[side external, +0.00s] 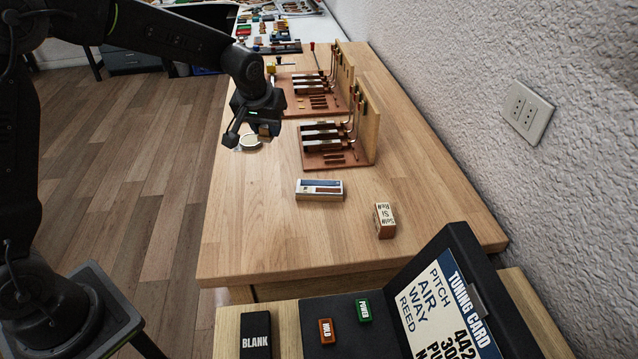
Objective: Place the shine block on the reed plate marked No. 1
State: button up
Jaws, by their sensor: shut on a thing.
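My gripper (252,132) is above the left edge of the wooden table, left of the nearer action model. It is shut on a small tan and dark thing (265,131), mostly hidden by the fingers; I cannot tell whether this is the shine block. A pale round piece (248,142) shows just below the fingers; I cannot tell if it touches them. I cannot make out a "No. 1" mark on any plate. A flat white case with blue and brown panels (320,189) lies mid-table.
Two action models, a nearer one (340,135) and a farther one (315,90), stand along the right side. A lettered block (384,220) sits near the front. An open black case with a tuning card (445,305) and small labelled blocks (326,331) lies in front. The table's front left is clear.

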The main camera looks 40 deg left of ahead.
send_over(321, 182)
jog(key=s, duration=0.1)
jog(key=f, duration=0.6)
jog(key=shift+s+d+f, duration=0.15)
jog(key=shift+d+f, duration=0.05)
jog(key=shift+f, duration=0.2)
jog(key=shift+d+f, duration=0.1)
jog(key=shift+f, duration=1.95)
jog(key=shift+f, duration=0.15)
jog(key=o, duration=0.9)
jog(key=v, duration=1.2)
jog(key=shift+r, duration=0.2)
